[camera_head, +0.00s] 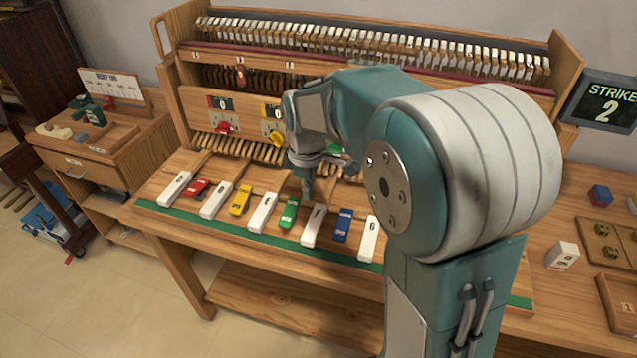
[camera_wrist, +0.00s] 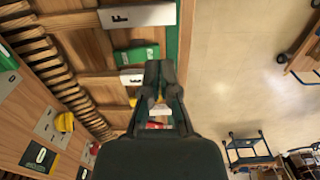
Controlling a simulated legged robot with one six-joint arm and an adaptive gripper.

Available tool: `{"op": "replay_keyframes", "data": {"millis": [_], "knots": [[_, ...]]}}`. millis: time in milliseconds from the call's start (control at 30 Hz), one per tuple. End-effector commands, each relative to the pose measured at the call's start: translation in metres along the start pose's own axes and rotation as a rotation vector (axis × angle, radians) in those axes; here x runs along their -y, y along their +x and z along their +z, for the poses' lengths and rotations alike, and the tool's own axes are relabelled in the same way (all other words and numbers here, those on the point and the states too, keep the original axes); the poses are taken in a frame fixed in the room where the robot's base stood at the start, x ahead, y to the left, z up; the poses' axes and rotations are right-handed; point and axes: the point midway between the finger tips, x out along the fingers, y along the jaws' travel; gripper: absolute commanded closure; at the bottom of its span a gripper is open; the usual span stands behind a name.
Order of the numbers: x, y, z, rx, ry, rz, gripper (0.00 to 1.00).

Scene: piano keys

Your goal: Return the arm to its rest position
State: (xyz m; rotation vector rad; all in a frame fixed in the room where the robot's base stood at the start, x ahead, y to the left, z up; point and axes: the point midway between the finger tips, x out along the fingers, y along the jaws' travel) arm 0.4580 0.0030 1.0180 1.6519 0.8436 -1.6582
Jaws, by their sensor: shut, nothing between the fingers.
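My gripper (camera_head: 307,192) points down above the back part of the keys, close to the green key (camera_head: 289,213) and the white F key (camera_head: 314,226). In the wrist view my gripper (camera_wrist: 160,70) has its dark fingers together with nothing held. The fingers partly cover a white key (camera_wrist: 131,77) and a yellow key (camera_wrist: 132,98). The green key (camera_wrist: 137,56) and the F key (camera_wrist: 137,16) lie above them in that view. My arm is bent, reaching forward over the bench; whether the fingertips touch anything is not clear.
The piano bench (camera_head: 160,228) carries several white and coloured keys, with hammers and a panel behind. The panel holds a red knob (camera_head: 223,127) and a yellow knob (camera_head: 275,138). A screen (camera_head: 607,103) reads "STRIKE 2". A side cabinet (camera_head: 90,155) stands left. Blocks and trays lie right.

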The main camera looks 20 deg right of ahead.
Motion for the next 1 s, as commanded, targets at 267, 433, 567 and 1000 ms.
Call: {"op": "replay_keyframes", "data": {"millis": [267,433,567,1000], "knots": [[0.0,0.0,0.0,0.0,0.0,0.0,1.0],[0.001,-0.002,0.001,-0.003,0.006,0.003,1.0],[0.011,-0.016,0.008,-0.023,0.061,0.03,1.0],[0.074,-0.072,0.056,-0.166,0.41,0.149,1.0]]}}
